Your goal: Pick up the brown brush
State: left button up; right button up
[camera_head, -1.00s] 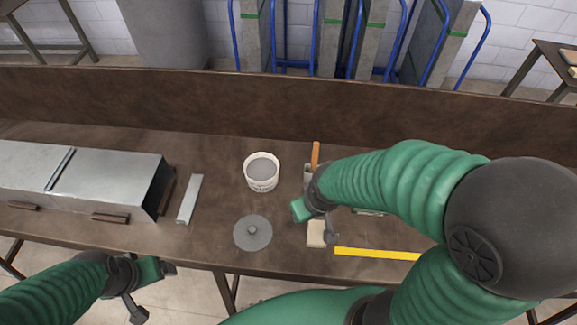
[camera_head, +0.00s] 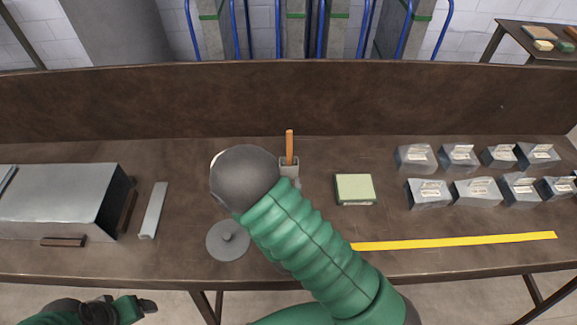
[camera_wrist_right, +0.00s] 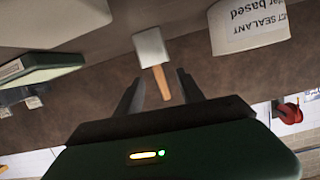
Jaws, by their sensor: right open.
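The brush shows as an orange-brown handle (camera_head: 289,146) standing upright in a small grey holder (camera_head: 289,167) on the bench, right of my right arm's dark joint. Its lower part is hidden in the holder. In the right wrist view the handle (camera_wrist_right: 161,83) and holder (camera_wrist_right: 150,44) appear upside down. My right gripper (camera_wrist_right: 157,91) is open, its two dark fingers on either side of the handle's end in that picture; I see no contact. It is hidden by my arm in the head view. My left gripper (camera_head: 142,308) is low at the left, away from the brush; its jaws are unclear.
A white sealant bucket (camera_wrist_right: 247,27) stands beside the holder, mostly hidden by my arm in the head view. A green-topped box (camera_head: 355,188), yellow strip (camera_head: 455,242) and several metal blocks (camera_head: 429,193) lie right. A grey disc (camera_head: 228,241) and metal duct (camera_head: 60,200) are left.

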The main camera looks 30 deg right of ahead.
aim_at(290, 148)
jog(key=w+d, duration=0.2)
jog(key=w, duration=0.1)
jog(key=w+d+r+t+h, duration=0.1)
jog(key=w+d, duration=0.1)
jog(key=w, duration=0.1)
jog(key=w+d+t, duration=0.1)
jog(key=w+d, duration=0.2)
jog(key=shift+r+n+h+p, duration=0.3)
jog(key=shift+n+p, duration=0.1)
jog(key=x, duration=0.4)
jog(key=shift+w, duration=0.15)
jog(key=shift+w+d+t, duration=0.15)
jog(key=shift+w+t, duration=0.15)
jog(key=shift+w, duration=0.05)
pick_arm(q)
jog(key=shift+d, duration=0.1)
pick_arm(e)
jog(key=shift+s, duration=0.1)
grip_shut()
